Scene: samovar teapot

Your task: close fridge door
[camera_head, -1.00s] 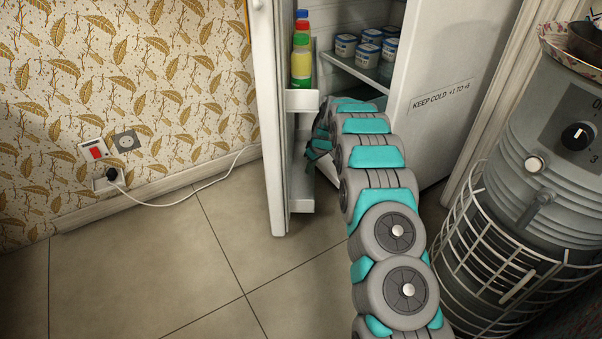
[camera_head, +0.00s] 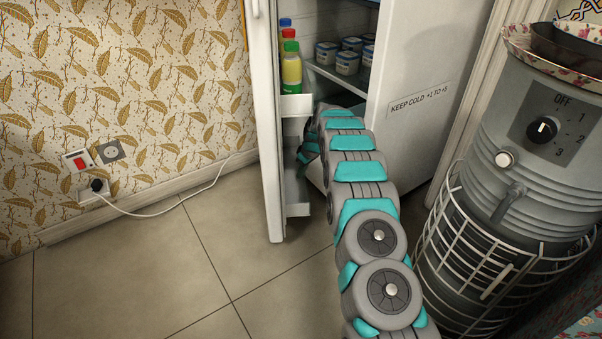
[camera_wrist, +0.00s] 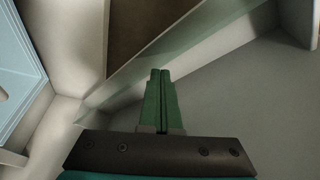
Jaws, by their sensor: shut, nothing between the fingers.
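The white fridge (camera_head: 428,60) stands at the upper middle of the head view, with its door (camera_head: 268,130) swung open on the left. The door's inner side carries shelves with coloured bottles (camera_head: 291,68). My arm reaches into the gap between the door and the fridge body. My gripper (camera_head: 302,158) is partly hidden there, beside the inner side of the door. In the wrist view my gripper (camera_wrist: 160,75) has its green fingers together and empty, in front of pale surfaces. I cannot tell whether it touches the door.
Several small tubs (camera_head: 346,62) sit on a fridge shelf. A grey urn (camera_head: 530,150) in a wire cage (camera_head: 470,255) stands close on the right. A white cable (camera_head: 165,212) runs from the wall socket (camera_head: 93,190) towards the fridge. The tiled floor (camera_head: 130,270) on the left is clear.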

